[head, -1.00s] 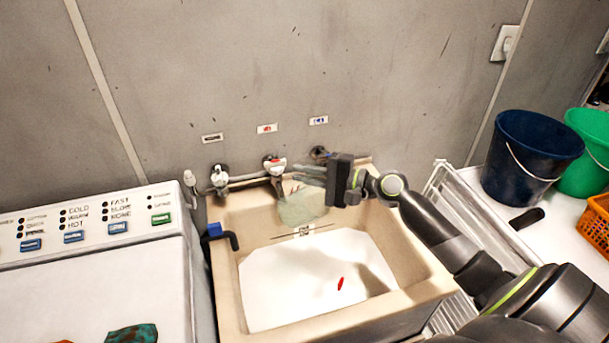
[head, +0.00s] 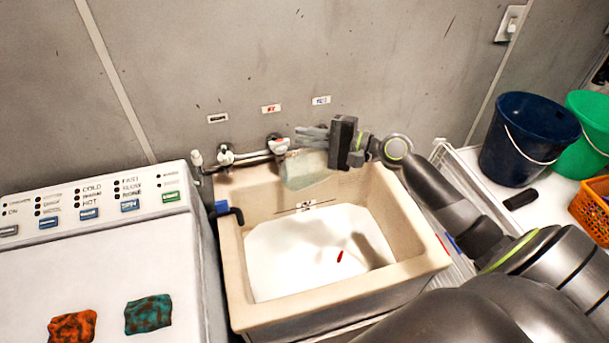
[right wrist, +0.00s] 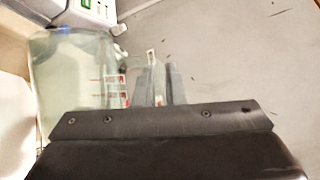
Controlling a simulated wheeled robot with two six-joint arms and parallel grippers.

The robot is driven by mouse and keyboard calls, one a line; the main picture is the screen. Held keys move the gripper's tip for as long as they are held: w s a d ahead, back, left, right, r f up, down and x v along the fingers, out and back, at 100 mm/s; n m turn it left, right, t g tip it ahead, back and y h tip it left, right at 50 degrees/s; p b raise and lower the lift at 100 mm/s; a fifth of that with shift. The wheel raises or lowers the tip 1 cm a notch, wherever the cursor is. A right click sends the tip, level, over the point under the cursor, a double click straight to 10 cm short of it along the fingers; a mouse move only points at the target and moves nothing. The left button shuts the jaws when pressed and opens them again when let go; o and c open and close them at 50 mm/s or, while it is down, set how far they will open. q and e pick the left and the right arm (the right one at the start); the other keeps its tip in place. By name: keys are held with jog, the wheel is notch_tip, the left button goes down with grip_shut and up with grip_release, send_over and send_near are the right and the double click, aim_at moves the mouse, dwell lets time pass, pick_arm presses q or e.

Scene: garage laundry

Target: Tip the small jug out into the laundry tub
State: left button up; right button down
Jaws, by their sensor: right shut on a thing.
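The small jug (head: 305,171) is pale, see-through and greenish. It hangs over the back part of the laundry tub (head: 232,262), below the taps, and looks slightly tilted. My right gripper (head: 314,137) is shut on it from the right, at its handle side. In the right wrist view the jug (right wrist: 75,80) shows red markings on its side, with its handle by the fingers. I cannot tell whether anything is in it. The tub is beige with a white bottom, where a small red thing (head: 340,257) lies. My left gripper is not in view.
Taps (head: 278,144) and a pipe run along the wall behind the tub. A washing machine (head: 100,260) with an orange and a teal cloth stands at left. A blue bucket (head: 525,140), a green bucket (head: 590,135) and an orange basket (head: 594,208) stand at right.

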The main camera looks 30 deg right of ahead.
jog(key=n+h+p, duration=0.1)
jog(key=r+n+p, duration=0.1)
jog(key=n+p, duration=0.1)
jog(key=n+g+h+p, duration=0.1)
jog(key=p, duration=0.1)
jog(key=shift+r+h, duration=0.3)
jog(key=shift+r, duration=0.1)
jog(key=shift+f+n, duration=0.2)
jog(key=shift+n, duration=0.2)
jog(key=shift+n, duration=0.3)
jog(key=n+h, duration=0.1)
jog(key=n, duration=0.1)
jog(key=r+n+h, duration=0.1)
jog(key=h, duration=0.1)
jog(key=shift+a+n, duration=0.1)
jog(key=shift+n, duration=0.3)
jog(key=shift+n+h, duration=0.3)
jog(key=shift+h, duration=0.2)
